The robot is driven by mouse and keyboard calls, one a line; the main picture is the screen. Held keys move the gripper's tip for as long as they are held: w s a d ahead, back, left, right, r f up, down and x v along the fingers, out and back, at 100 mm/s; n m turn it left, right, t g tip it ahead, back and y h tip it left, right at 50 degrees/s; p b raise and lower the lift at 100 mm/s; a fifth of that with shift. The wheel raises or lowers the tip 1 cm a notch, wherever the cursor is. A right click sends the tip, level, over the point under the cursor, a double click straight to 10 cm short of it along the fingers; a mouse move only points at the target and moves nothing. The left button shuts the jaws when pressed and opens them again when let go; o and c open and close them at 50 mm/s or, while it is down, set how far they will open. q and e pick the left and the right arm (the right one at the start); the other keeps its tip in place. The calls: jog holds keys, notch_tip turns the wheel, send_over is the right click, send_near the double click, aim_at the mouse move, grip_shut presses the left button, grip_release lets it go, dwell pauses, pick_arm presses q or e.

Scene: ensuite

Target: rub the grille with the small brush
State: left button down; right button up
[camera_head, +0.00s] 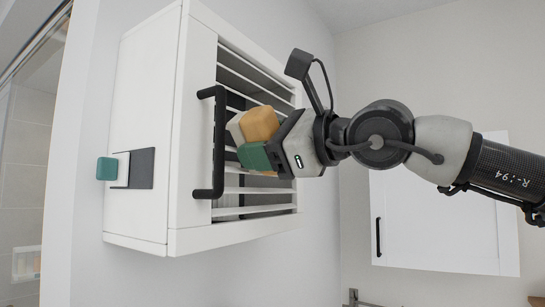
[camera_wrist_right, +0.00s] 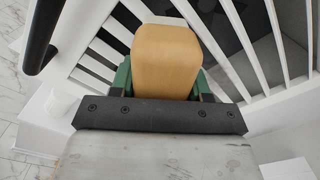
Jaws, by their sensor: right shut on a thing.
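The grille (camera_head: 250,205) is a white slatted front on a white box on the wall, with dark gaps between the slats. Its slats also show in the wrist view (camera_wrist_right: 235,75). My right gripper (camera_head: 256,142) is shut on the small brush (camera_head: 260,122), whose tan block (camera_wrist_right: 167,60) sits between green fingers in the wrist view. A pale part of the brush faces the slats. The brush is right at the grille in the head view, but I cannot tell whether it touches. My left gripper is not in view.
A black bar handle (camera_head: 219,145) stands out from the box beside the brush; it also shows in the wrist view (camera_wrist_right: 43,35). A teal block (camera_head: 107,168) sits on the box's side. A white cabinet door (camera_head: 440,225) is behind my arm.

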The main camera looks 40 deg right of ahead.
jog(key=shift+s+a, duration=0.25)
jog(key=shift+a, duration=0.3)
jog(key=shift+w+d+r+p, duration=0.1)
jog(key=shift+d+r+p, duration=0.05)
jog(key=shift+r+p, duration=0.95)
jog(key=shift+w+d+r+p, duration=0.1)
jog(key=shift+w+d+p, duration=0.15)
jog(key=shift+d, duration=0.4)
jog(key=shift+w+d+r+p, duration=0.1)
jog(key=shift+w+d+p, duration=0.15)
jog(key=shift+d, duration=0.35)
jog(key=shift+w+d+f, duration=0.2)
jog(key=shift+w+d, duration=0.05)
jog(key=shift+d, duration=0.35)
jog(key=w+d+p, duration=0.4)
jog(key=d+p, duration=0.4)
jog(key=d, duration=0.2)
jog(key=shift+w+d, duration=0.15)
jog(key=shift+d, duration=0.1)
